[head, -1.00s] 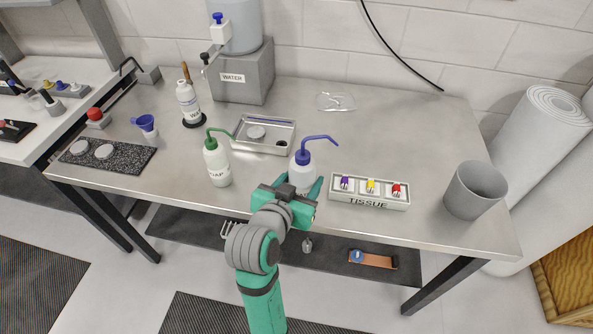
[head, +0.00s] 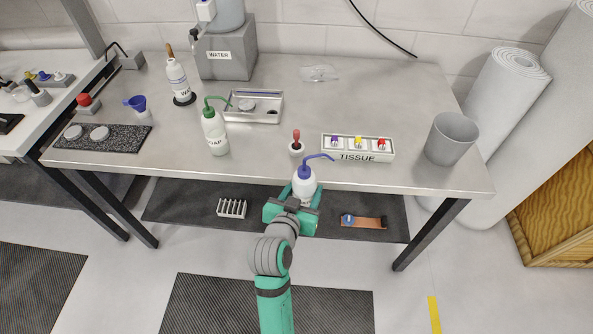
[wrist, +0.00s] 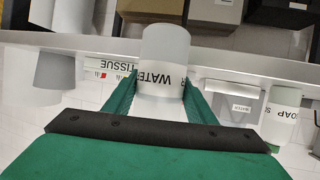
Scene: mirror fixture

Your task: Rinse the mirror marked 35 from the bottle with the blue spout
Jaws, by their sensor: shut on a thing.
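The wash bottle with the blue spout (head: 304,180) is white and upright at the table's front edge. My gripper (head: 305,191) is shut around its body. A pale round disc (head: 247,105) lies in the metal tray (head: 268,116) at the back. Two more pale discs, one left (head: 73,132) and one right (head: 99,133), lie on the dark speckled slab (head: 125,141). I cannot read a 35 on any disc.
A green-spouted SOAP bottle (head: 213,135) stands left of my gripper. A small red-topped pot (head: 296,143) stands just behind it. The TISSUE box (head: 357,154) and grey bin (head: 451,139) stand to the right. A WATER tank (head: 228,55) stands at the back.

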